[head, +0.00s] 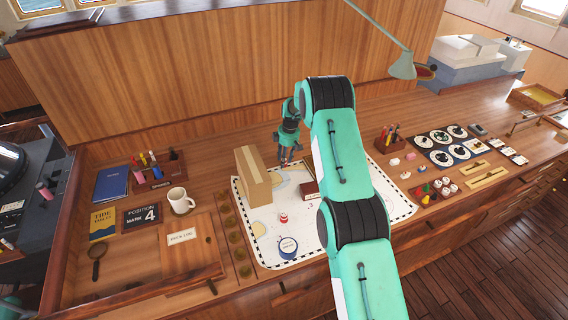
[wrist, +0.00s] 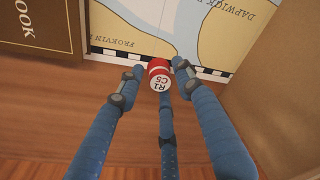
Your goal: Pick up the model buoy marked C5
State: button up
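The model buoy (wrist: 160,76) is a small red and white piece. Its pale end faces the wrist camera and reads R1 C5. It lies between the blue fingertips of my gripper (wrist: 157,70) in the wrist view, near the chart's checkered edge. The fingertips are close around it. A narrow gap seems to show on the left, and firm contact cannot be made out. In the head view my gripper (head: 286,161) points down at the chart's far edge, with a trace of red at its fingertips. Whether the buoy is off the desk cannot be told.
The chart (head: 259,237) lies on the wooden desk. A cardboard box (head: 254,176) stands close left of my gripper, and a dark red book (head: 309,190) lies in front of it, to the right. Another red and white piece (head: 283,218) and a blue round item (head: 288,247) lie nearer.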

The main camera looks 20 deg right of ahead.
jog(key=shift+a+f, duration=0.1)
jog(key=shift+f, duration=0.45)
jog(key=c, duration=0.6)
